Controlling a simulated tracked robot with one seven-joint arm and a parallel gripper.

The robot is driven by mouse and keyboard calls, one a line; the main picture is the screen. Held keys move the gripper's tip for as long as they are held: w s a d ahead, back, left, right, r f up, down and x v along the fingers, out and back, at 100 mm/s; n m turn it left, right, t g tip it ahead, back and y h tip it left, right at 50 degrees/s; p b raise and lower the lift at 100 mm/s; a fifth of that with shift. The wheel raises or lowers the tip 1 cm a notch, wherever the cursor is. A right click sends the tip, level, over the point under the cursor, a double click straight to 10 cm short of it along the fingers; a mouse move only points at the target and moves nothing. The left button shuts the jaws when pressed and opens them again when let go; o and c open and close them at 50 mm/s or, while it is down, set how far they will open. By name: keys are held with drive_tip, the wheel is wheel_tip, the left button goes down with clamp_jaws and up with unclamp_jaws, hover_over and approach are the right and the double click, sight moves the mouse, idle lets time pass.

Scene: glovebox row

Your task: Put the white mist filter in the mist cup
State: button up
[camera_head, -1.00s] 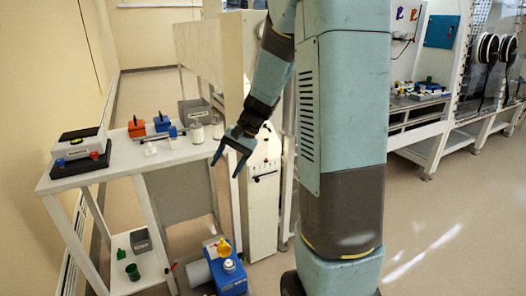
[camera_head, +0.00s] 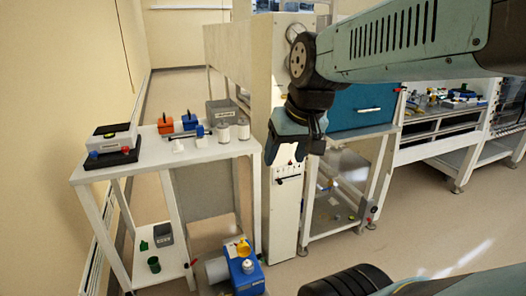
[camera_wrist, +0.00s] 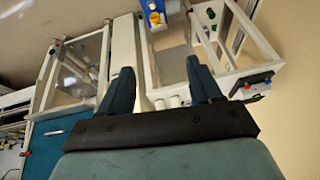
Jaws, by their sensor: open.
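Two white cylinders, one left (camera_head: 223,132) and one right (camera_head: 243,129), stand upright near the right end of the white table; either could be the mist filter, and I cannot tell which. They also show between my fingers in the wrist view (camera_wrist: 174,101). A blue pump (camera_head: 246,272) on the floor bears a yellow part (camera_head: 243,248) and a small pale round part (camera_head: 248,266). I cannot tell whether either is the mist cup. My gripper (camera_head: 286,156) is open and empty, pointing down, to the right of the table in the head view; its spread fingers also show in the wrist view (camera_wrist: 158,75).
A cream cabinet (camera_head: 287,205) stands near my gripper.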

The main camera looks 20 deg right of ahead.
drive_tip(key=s, duration=0.1)
drive_tip(key=s+r+t, duration=0.1)
drive_tip(key=shift+s+a+n+h, duration=0.2)
drive_tip(key=shift+s+n+h, duration=0.1)
drive_tip(key=shift+s, duration=0.05)
drive_tip(key=shift+c, duration=0.2)
idle(0.9)
